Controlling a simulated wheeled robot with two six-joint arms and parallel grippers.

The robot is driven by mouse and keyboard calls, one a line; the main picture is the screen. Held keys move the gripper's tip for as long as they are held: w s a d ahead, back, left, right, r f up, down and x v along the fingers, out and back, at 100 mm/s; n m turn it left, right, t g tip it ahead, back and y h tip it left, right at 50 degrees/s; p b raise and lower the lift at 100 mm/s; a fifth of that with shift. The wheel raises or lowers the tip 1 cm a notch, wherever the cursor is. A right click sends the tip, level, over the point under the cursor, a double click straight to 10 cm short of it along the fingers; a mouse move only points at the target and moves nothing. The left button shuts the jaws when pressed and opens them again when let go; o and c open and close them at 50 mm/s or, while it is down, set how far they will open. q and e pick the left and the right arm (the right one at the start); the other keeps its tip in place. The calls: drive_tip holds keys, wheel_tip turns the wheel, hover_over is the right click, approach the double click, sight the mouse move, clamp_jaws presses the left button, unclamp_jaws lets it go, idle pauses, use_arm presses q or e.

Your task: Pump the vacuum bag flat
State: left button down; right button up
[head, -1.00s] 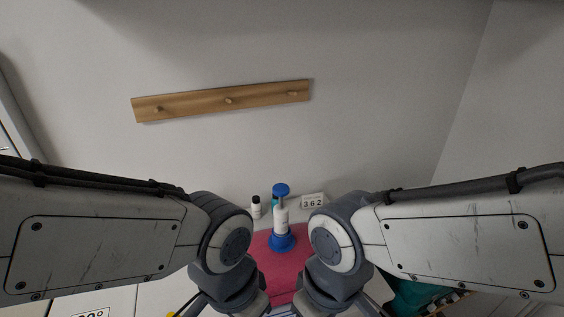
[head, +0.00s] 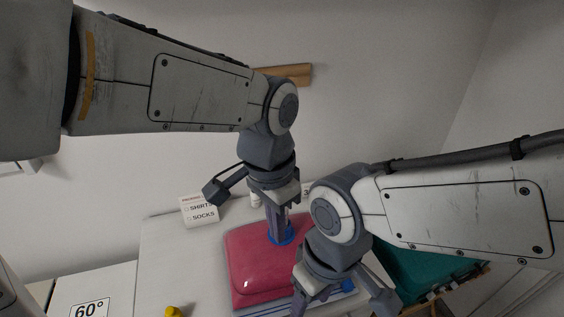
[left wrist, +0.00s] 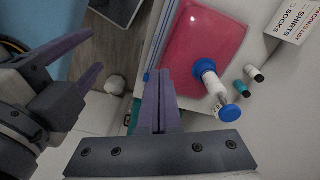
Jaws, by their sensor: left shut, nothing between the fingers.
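The vacuum bag (head: 252,272) is pinkish red and puffed up. It lies on the white surface, and it also shows in the left wrist view (left wrist: 190,35). The hand pump stands on the bag; only its blue base (head: 290,235) shows clearly in the head view. In the left wrist view its white body (left wrist: 213,84) and blue top knob (left wrist: 229,113) show. My left gripper (head: 278,222) is shut and empty, in front of the pump in the head view; in the left wrist view its fingers (left wrist: 161,90) lie left of the pump, apart from it. My right gripper (left wrist: 82,60) has its fingers spread.
A packing list card (head: 199,211) stands at the back left. Small bottles (left wrist: 247,80) stand beside the pump. A teal container (head: 410,270) is at the right. A yellow item (head: 174,312) lies at the front. The surface left of the bag is mostly clear.

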use_arm(q)
drive_tip(key=w+d+r+m+y+p, duration=0.1)
drive_tip(key=w+r+m, duration=0.3)
drive_tip(key=w, duration=1.2)
wheel_tip(320, 180, up, 4)
drive_tip(key=shift+r+p, duration=0.2)
drive_tip(key=shift+p, duration=0.2)
drive_tip(key=shift+w+d, duration=0.1)
drive_tip(key=shift+w, duration=0.05)
wheel_tip(320, 180, down, 10)
drive_tip(key=shift+r+p, duration=0.1)
drive_tip(key=shift+p, duration=0.75)
drive_tip(key=shift+f, duration=0.2)
wheel_tip(320, 180, down, 5)
drive_tip(key=b, duration=0.2)
drive_tip(key=shift+w+r+b, duration=0.1)
drive_tip(key=shift+r+b, duration=0.05)
drive_tip(key=shift+b, duration=0.25)
